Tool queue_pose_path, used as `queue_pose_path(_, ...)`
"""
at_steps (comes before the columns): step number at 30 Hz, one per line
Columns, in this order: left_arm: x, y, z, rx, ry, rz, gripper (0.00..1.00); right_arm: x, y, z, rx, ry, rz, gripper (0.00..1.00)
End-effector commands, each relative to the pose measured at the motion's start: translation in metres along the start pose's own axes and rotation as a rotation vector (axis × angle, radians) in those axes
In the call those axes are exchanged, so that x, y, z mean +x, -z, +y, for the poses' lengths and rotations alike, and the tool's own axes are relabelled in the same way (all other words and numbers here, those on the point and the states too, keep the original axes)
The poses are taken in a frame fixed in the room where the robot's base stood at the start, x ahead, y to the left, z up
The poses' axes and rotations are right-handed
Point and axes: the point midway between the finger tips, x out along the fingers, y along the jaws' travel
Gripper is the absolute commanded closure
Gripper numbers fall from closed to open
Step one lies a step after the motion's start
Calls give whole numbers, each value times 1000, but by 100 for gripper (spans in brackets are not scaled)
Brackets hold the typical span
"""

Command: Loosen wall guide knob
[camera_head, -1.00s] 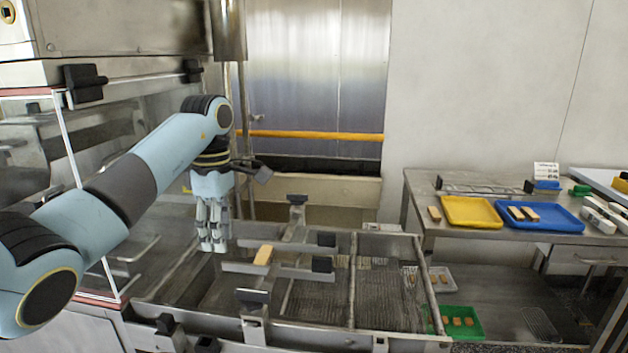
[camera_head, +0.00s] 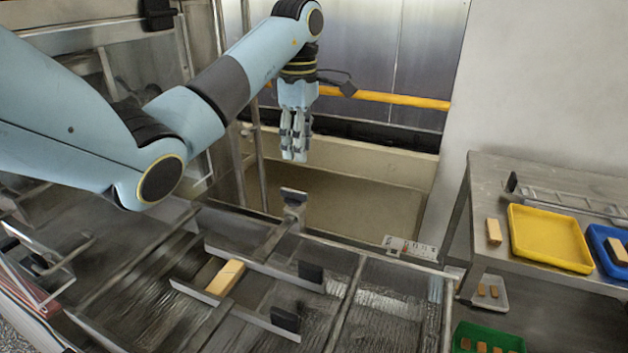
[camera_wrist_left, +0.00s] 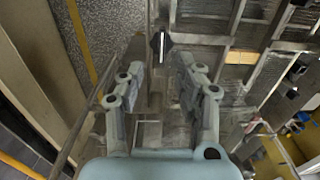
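My left gripper (camera_head: 294,157) hangs with fingers pointing down, above the far side of the mesh conveyor. In the left wrist view its two fingers (camera_wrist_left: 155,70) are spread apart with nothing between them. The far wall guide knob (camera_head: 294,196), a black block on a metal bracket, is just below the fingertips in the head view. It also shows beyond the fingertips in the wrist view (camera_wrist_left: 160,44), apart from them. Two more black knobs are on the near guides, one in the middle (camera_head: 310,271) and one nearest (camera_head: 285,319). My right gripper is not seen.
A tan bar (camera_head: 226,277) lies between the two guide rails on the mesh. Right of the conveyor, a steel table (camera_head: 490,173) bears a yellow tray (camera_head: 550,238) and a blue tray (camera_head: 597,232). A green tray (camera_head: 489,336) is lower down. An orange rail (camera_head: 400,99) crosses behind.

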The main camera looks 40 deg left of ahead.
Motion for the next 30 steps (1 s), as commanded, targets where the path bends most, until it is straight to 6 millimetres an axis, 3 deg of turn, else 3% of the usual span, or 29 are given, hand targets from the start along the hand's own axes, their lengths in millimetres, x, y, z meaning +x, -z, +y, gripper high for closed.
queue_pose_path(3,10,0,0,0,0,0,65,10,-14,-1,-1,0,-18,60)
queue_pose_path(7,26,0,0,0,0,0,65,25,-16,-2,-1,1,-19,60)
queue_pose_path(18,90,0,-1,0,3,0,65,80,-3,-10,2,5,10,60)
queue_pose_path(21,97,0,-1,0,3,-1,65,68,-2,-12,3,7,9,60)
queue_pose_path(30,106,0,0,0,0,-1,65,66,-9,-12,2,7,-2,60)
